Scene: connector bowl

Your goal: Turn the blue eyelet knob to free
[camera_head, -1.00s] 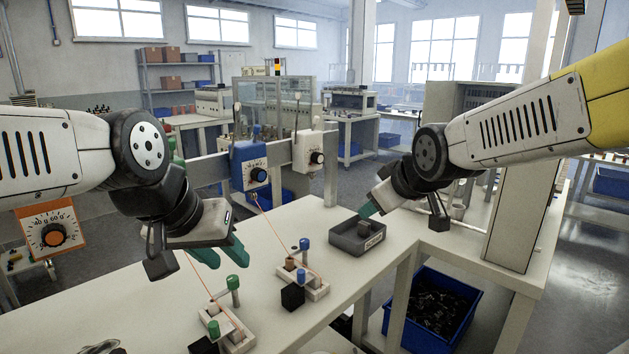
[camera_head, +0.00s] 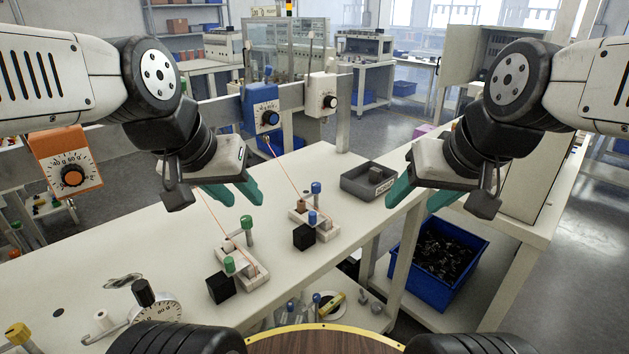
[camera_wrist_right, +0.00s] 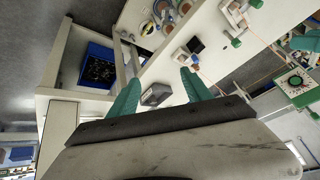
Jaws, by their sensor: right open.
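A white fixture (camera_head: 326,231) on the bench has a taller blue knob (camera_head: 316,187) on a post and a lower blue knob (camera_head: 312,217). A black block (camera_head: 304,237) is beside it. An orange line runs from the fixture up to the blue dial unit (camera_head: 261,106) on the rail. I cannot tell how the knobs are turned. My left gripper (camera_head: 232,195) is open and empty, left of the fixture and above a green-knobbed one. My right gripper (camera_head: 420,198) is open and empty, right of the fixture; its spread fingers also show in the right wrist view (camera_wrist_right: 160,92).
The green-knobbed fixture (camera_head: 243,265) stands to the left, with its own orange line. A grey tray (camera_head: 352,184) is behind the blue-knobbed fixture. An orange dial unit (camera_head: 68,170) and white dial unit (camera_head: 323,93) hang on the rail. A blue bin (camera_head: 455,298) is below right.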

